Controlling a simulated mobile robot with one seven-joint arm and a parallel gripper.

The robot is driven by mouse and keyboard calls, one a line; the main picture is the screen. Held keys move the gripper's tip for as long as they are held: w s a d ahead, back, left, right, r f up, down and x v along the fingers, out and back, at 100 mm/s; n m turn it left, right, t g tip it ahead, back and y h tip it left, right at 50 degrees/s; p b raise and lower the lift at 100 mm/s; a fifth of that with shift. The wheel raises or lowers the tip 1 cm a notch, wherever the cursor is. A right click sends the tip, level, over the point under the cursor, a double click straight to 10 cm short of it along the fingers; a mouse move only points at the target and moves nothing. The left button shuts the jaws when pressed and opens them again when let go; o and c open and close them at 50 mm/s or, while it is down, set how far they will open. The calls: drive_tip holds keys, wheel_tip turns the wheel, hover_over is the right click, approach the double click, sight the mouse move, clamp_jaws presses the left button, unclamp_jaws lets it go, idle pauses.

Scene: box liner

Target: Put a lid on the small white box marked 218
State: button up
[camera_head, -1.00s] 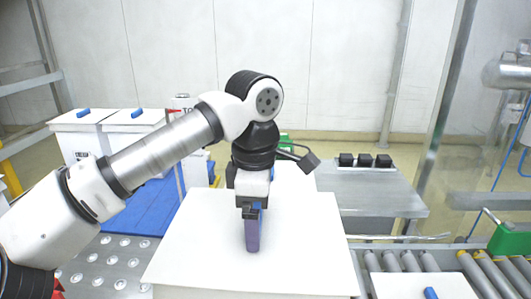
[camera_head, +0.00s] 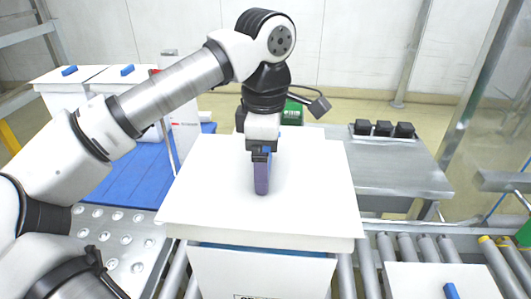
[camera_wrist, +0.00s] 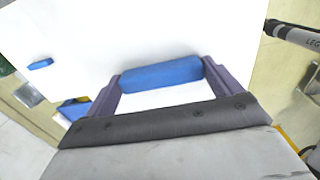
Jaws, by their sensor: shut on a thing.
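My gripper (camera_head: 262,188) points down and is shut on the blue handle (camera_wrist: 160,75) of a white lid (camera_head: 205,195). In the wrist view, purple-grey fingers (camera_wrist: 167,85) stand at both ends of the handle. The lid lies over a white box (camera_head: 262,268) in the head view, covering its opening. A thin blue strip (camera_head: 262,247) shows between the lid's front edge and the box wall. I cannot tell whether the lid touches the rim. A label (camera_head: 258,296) on the box front is cut off and its number cannot be read.
Two white lidded boxes (camera_head: 75,90) with blue handles stand at the back left beside a blue surface (camera_head: 120,182). A metal table (camera_head: 400,165) with black blocks (camera_head: 383,129) is at the right. Another white lid with a blue handle (camera_head: 450,291) lies at the front right by rollers (camera_head: 425,248).

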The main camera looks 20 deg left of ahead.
wheel_tip(320, 180, down, 9)
drive_tip(key=b, duration=0.6)
drive_tip(key=shift+f, duration=0.1)
drive_tip(key=shift+b, duration=0.4)
idle(0.9)
drive_tip(key=o, duration=0.8)
drive_tip(key=shift+r+p, duration=3.1)
drive_tip(key=shift+r, duration=1.45)
drive_tip(key=shift+f, duration=0.1)
